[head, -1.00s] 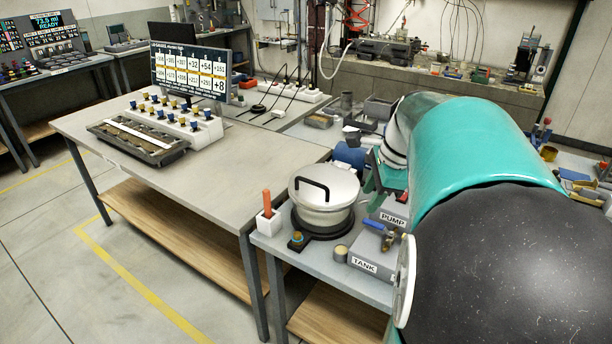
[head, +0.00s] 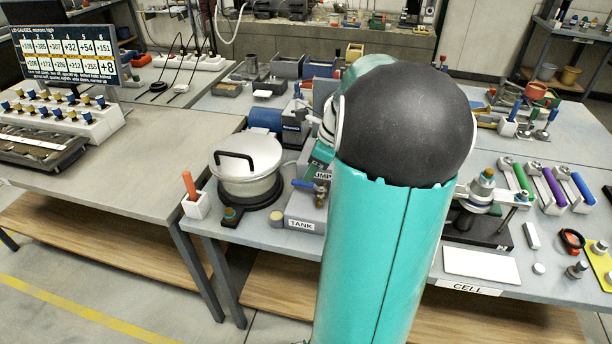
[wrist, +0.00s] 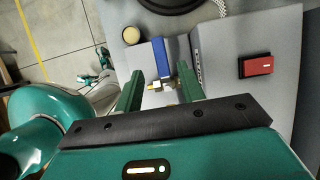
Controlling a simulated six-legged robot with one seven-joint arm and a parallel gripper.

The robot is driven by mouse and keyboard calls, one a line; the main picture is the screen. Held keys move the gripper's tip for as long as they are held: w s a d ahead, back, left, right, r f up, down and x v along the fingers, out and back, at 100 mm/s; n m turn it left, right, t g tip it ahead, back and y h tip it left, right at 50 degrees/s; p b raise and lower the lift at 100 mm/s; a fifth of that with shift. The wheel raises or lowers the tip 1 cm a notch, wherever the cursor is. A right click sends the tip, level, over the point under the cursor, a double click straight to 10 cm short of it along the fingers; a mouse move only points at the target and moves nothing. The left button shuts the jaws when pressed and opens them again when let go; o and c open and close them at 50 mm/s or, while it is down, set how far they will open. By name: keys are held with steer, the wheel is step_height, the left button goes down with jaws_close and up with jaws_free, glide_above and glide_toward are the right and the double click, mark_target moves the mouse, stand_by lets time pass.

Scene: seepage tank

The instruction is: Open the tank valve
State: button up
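The tank valve has a blue lever (head: 303,184) on a brass body, mounted on a grey block marked TANK (head: 301,225), beside the lidded tank (head: 247,180). In the wrist view the blue lever (wrist: 161,56) extends up the picture from the brass body (wrist: 155,85). My gripper (wrist: 158,88) is open, with its two green fingers apart. The brass body shows in the gap between the fingers, and the lever lies a little past their tips. I cannot tell the height of the fingers over the valve.
A block marked PUMP (head: 322,176) stands behind the tank valve. A red switch (wrist: 257,66) sits on the grey box to the right in the wrist view. A tan round knob (wrist: 131,35) is left of the lever. An orange-handled tool (head: 189,186) stands in a white holder.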

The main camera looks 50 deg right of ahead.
mark_target(308, 186)
steer(key=shift+x, duration=1.95)
steer(key=shift+r, duration=0.1)
steer(key=shift+c, duration=0.2)
steer(key=shift+w, duration=0.1)
jaws_close()
